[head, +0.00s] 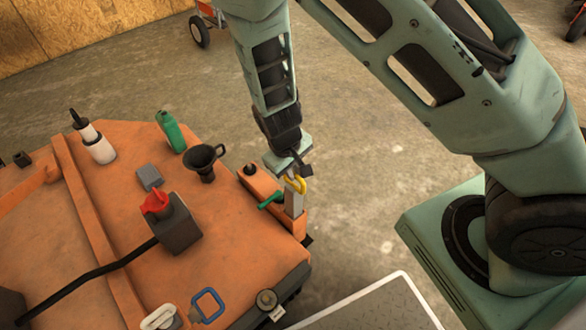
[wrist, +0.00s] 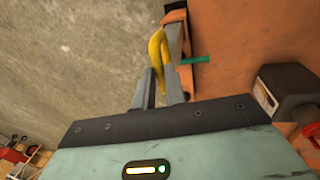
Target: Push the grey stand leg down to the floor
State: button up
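The grey stand leg (head: 294,203) stands in an orange bracket at the right corner of the orange deck; its foot is hidden. A yellow loop handle (head: 296,184) is at its top and also shows in the wrist view (wrist: 158,50). A green pin handle (head: 271,200) sticks out beside the leg, and in the wrist view (wrist: 194,60). My gripper (head: 297,172) is at the top of the leg. In the wrist view its fingers (wrist: 160,84) stand a little apart with the yellow handle between them, seemingly closed on it.
The orange deck (head: 100,220) holds a black funnel (head: 205,160), a green bottle (head: 171,131), a white bottle (head: 96,143) and a dark box with a red top (head: 177,225). A blue ring (head: 207,304) is near its front edge. Bare concrete floor (head: 350,195) lies right of it.

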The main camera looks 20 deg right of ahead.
notch_tip(320, 180, down, 10)
jog(key=b, duration=0.3)
jog(key=shift+f, duration=0.25)
grip_shut()
jog(key=shift+s, duration=0.1)
jog(key=o, duration=0.7)
grip_release()
jog(key=shift+f, duration=0.1)
jog(key=shift+c, duration=0.2)
notch_tip(320, 180, up, 17)
jog(key=p, duration=0.5)
send_over(293, 193)
jog(key=a, duration=0.2)
jog(key=shift+w+a, duration=0.2)
jog(key=shift+w, duration=0.2)
